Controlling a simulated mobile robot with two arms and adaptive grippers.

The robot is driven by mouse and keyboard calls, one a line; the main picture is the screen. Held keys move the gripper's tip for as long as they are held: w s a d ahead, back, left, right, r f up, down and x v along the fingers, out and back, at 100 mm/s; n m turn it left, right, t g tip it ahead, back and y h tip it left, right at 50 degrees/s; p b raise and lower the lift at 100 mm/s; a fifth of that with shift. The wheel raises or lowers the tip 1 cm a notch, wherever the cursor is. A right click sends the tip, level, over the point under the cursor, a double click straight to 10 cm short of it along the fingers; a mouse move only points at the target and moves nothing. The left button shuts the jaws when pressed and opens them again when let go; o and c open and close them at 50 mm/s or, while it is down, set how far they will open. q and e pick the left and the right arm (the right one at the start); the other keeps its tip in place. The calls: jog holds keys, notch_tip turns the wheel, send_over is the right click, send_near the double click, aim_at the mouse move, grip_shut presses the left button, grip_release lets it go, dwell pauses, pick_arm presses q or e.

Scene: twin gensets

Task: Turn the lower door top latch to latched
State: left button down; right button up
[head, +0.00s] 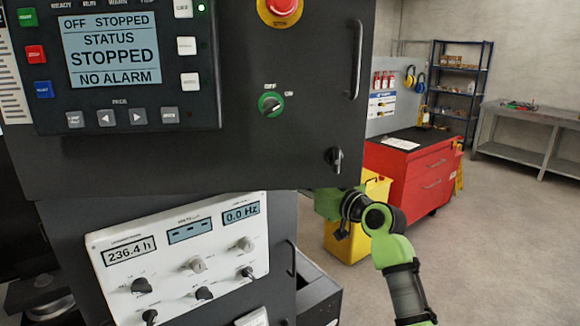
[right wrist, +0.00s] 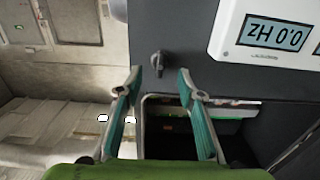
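The lower door (head: 278,262) is dark, with a white instrument panel (head: 180,255) of displays and knobs. Its top latch (right wrist: 157,60) is a small dark handle on the dark face beside the 0.0 Hz display (right wrist: 275,32) in the right wrist view; it looks roughly in line with the picture's vertical. I cannot make it out in the head view. My right gripper (right wrist: 159,74) is open and empty, its fingertips either side of the latch and apart from it. In the head view my green right arm reaches in behind the upper panel's edge, which hides the fingers. My left gripper is not in view.
The upper panel (head: 270,160) juts over the lower door and carries another latch (head: 335,158), a green selector (head: 270,104) and a handle (head: 356,60). A yellow bin (head: 345,245) and red cabinet (head: 415,170) stand behind my arm. Floor at right is clear.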

jog(key=x, duration=0.4)
jog(key=shift+p, duration=0.35)
jog(key=shift+d, duration=0.1)
jog(key=shift+s, duration=0.1)
grip_shut()
